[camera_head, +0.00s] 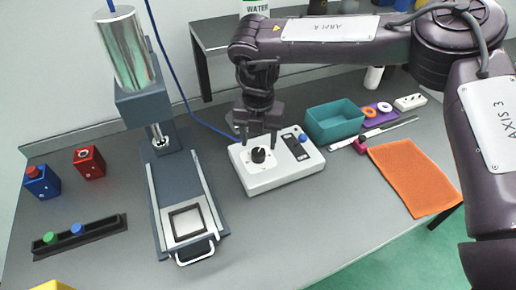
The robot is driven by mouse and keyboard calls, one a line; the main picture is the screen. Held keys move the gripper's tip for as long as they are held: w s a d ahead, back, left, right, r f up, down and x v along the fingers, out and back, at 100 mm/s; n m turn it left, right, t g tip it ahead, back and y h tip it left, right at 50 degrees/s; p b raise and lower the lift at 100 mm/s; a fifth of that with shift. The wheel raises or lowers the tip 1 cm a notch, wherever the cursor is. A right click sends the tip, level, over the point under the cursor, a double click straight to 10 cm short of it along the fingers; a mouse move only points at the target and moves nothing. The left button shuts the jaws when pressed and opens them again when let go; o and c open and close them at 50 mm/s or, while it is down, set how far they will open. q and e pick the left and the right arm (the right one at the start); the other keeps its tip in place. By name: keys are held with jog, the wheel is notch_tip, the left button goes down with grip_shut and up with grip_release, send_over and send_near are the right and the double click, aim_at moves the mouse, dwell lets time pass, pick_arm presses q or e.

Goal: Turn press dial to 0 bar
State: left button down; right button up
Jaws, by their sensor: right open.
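The press control box (276,181) is a white unit on the grey bench, in the middle of the head view. Its black dial (258,155) sits on the left part of the top, on a pale round scale. I cannot read the scale or where the dial points. My right gripper (259,138) comes down from above and is open. Its two fingers stand over the dial, one to either side of it in the picture. I cannot tell whether they touch it. My left gripper is not in view.
The press (166,160) with its handled tray stands left of the box. A blue button (303,138) and black switch panel sit on the box's right. A teal bin (336,121), orange cloth (414,177) and black rack (80,237) lie around. Bare bench lies in front.

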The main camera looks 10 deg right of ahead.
aim_at(258, 152)
jog(key=shift+f+p, duration=0.35)
jog(key=shift+f, duration=2)
jog(key=shift+c, duration=0.4)
jog(key=c, duration=0.9)
